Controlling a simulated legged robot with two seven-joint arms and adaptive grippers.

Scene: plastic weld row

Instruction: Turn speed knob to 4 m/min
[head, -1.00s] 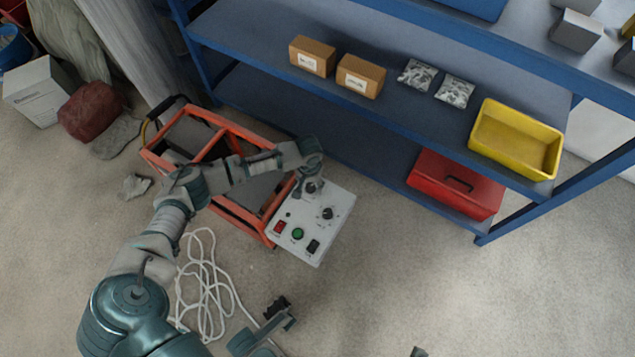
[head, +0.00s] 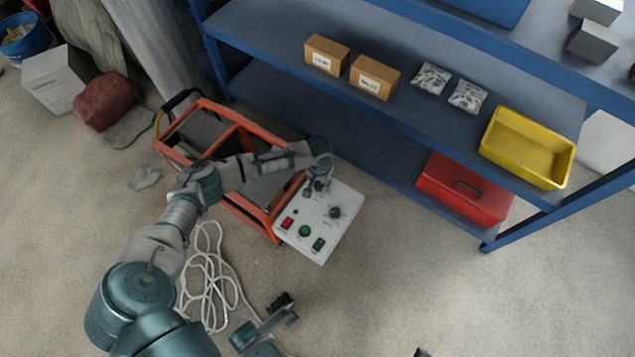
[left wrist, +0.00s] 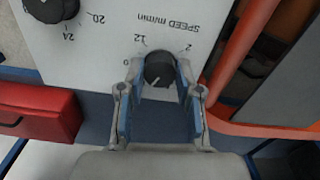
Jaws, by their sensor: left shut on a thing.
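The speed knob (left wrist: 160,70) is a black round knob with a white pointer line, on the white control panel (head: 332,222). In the left wrist view the panel print reads "SPEED m/min" upside down, and the pointer slants to the lower left. Parts of my own body show at the bottom of the head view; my right gripper's jaws cannot be made out clearly.
A second black knob (head: 335,212), a red switch (head: 287,223), a green button (head: 305,231) and a black switch (head: 318,244) are on the panel. An orange frame (head: 235,118) adjoins it. White cable (head: 208,285) lies on the floor. A blue shelf (head: 400,125) stands behind.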

